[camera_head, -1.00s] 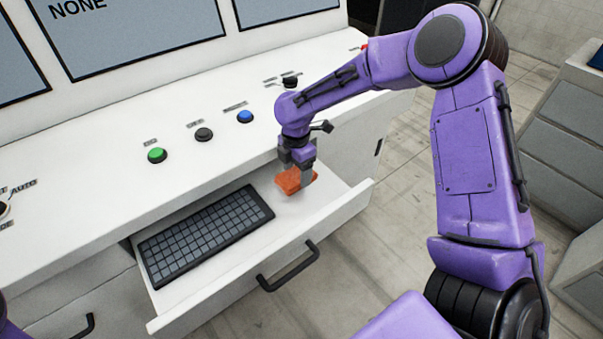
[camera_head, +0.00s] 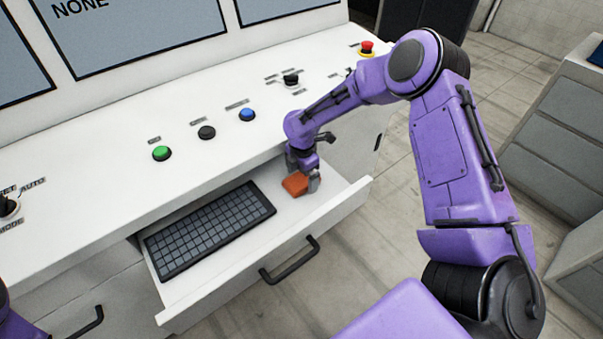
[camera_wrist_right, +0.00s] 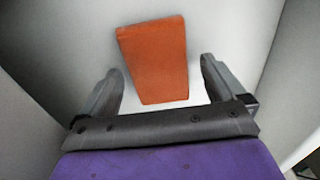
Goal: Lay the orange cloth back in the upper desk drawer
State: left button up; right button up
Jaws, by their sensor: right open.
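The orange cloth (camera_head: 294,184) is a small folded block lying in the open upper drawer (camera_head: 318,202), to the right of the keyboard. My right gripper (camera_head: 304,184) is low in the drawer beside the cloth, with its fingers open. In the right wrist view the cloth (camera_wrist_right: 156,60) lies on the white drawer floor, mostly beyond the fingertips. Its near end sits between the two spread fingers of the gripper (camera_wrist_right: 161,85), with a gap on both sides. Of my left arm only a purple part shows at the lower left edge; its gripper is not visible.
A dark keyboard (camera_head: 210,229) fills the drawer's left part. The drawer has a black front handle (camera_head: 289,261). The white desk top above carries a green button (camera_head: 161,153), a black button (camera_head: 207,132), a blue button (camera_head: 247,115) and a red button (camera_head: 367,47). Another drawer handle (camera_head: 88,322) shows lower left.

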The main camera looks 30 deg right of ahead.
aim_at(302, 179)
jog(key=shift+w+r, duration=0.1)
jog(key=shift+r, duration=0.25)
notch_tip(302, 179, up, 11)
jog(key=b, duration=0.3)
jog(key=shift+r, duration=0.15)
